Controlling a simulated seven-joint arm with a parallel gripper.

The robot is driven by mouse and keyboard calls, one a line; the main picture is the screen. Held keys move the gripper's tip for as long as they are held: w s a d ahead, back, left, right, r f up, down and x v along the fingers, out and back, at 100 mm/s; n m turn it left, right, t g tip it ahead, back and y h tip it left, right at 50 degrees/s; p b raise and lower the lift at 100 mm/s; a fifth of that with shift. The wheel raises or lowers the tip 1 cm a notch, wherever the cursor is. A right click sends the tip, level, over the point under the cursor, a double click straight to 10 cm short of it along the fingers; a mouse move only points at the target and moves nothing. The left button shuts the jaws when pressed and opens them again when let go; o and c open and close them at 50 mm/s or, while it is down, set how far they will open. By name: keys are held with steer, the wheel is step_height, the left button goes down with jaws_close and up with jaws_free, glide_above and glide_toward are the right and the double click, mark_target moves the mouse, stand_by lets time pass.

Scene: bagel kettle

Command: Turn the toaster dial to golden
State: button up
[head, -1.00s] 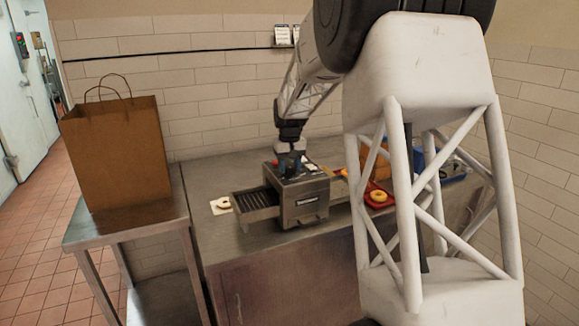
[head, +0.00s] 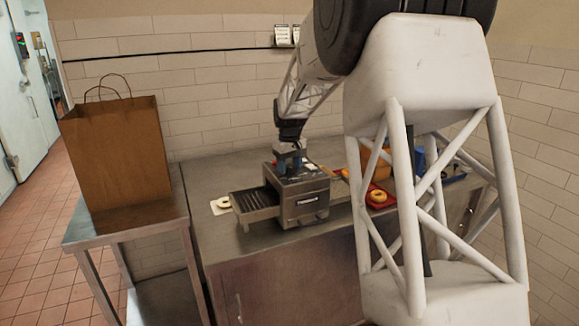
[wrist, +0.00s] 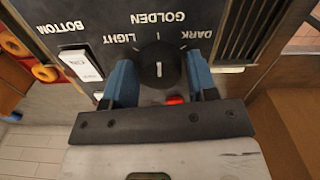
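The toaster (head: 297,196) stands on the metal counter. Its black dial (wrist: 150,72) shows in the wrist view, with LIGHT, GOLDEN and DARK printed upside down around it. The dial's white pointer line stands upright in the picture, in line with the GOLDEN mark. My gripper (wrist: 160,78) has its two blue fingers apart, one on each side of the dial; it looks open. A thin gap seems to show at the right finger; contact at the left finger is unclear. In the head view my gripper (head: 288,158) is above the toaster's top.
A white switch (wrist: 81,66) and a red light (wrist: 175,100) sit near the dial. A red tray (head: 380,204) with a bagel (head: 377,196) is right of the toaster. A brown paper bag (head: 117,155) stands on the left side table.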

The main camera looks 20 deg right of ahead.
mark_target(289, 166)
steer(key=shift+o, duration=1.2)
steer(key=shift+r, duration=3.9)
